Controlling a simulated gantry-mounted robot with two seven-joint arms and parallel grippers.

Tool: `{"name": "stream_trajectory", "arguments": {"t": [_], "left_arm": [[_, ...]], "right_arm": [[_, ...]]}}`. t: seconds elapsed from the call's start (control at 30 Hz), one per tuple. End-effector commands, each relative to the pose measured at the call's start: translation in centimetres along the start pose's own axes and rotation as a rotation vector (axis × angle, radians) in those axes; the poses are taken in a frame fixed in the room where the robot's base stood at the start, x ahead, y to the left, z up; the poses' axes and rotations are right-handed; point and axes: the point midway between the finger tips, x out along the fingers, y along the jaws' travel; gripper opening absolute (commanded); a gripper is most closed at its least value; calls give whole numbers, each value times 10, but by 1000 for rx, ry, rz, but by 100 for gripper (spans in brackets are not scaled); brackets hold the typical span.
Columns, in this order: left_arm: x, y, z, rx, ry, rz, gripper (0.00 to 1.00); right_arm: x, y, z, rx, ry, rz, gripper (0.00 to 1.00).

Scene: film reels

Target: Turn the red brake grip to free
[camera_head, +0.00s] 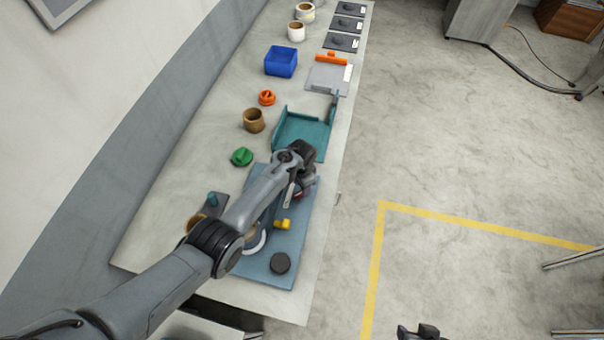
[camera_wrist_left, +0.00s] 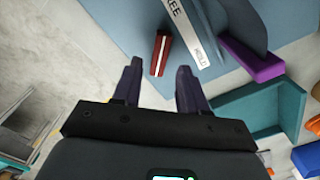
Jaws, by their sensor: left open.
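The red brake grip (camera_wrist_left: 160,55), a short bar with a white stripe, sits on the blue base plate (camera_wrist_left: 125,20) in the left wrist view. Its stripe runs nearly upright in that picture. A white label (camera_wrist_left: 188,32) beside it reads HOLD at its near end and ends in "EE" at the far end. I cannot tell which setting the grip points to. My left gripper (camera_wrist_left: 160,82) is open, its fingers either side of the grip's line, with no visible contact. In the head view my left gripper (camera_head: 302,190) hangs over the plate and mostly hides the grip.
A purple bar (camera_wrist_left: 252,62) and a teal tray (camera_head: 303,130) lie close to the gripper. A yellow knob (camera_head: 283,224) and dark disc (camera_head: 280,263) are on the plate. A green knob (camera_head: 242,157), brown cup (camera_head: 253,120) and blue bin (camera_head: 281,61) stand along the table. A dark part (camera_head: 418,332), possibly my right gripper, shows at the bottom edge.

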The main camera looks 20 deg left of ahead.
Motion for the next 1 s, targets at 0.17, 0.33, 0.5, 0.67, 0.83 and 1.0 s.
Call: {"name": "stream_trajectory", "arguments": {"t": [0.17,0.33,0.5,0.67,0.83,1.0], "left_arm": [[-32,0,0,-1,3,-1,43],[-54,0,0,0,2,0,43],[-67,0,0,-1,2,0,43],[-70,0,0,-2,1,0,43],[-70,0,0,-1,1,0,43],[-70,0,0,-1,1,0,43]], "right_arm": [[-11,0,-3,0,0,0,43],[-13,1,-4,0,0,0,43],[-14,1,-4,-1,0,0,43],[-14,1,-4,-1,0,1,43],[-14,1,-4,-1,0,1,43],[-14,1,-4,-1,-1,1,43]]}}
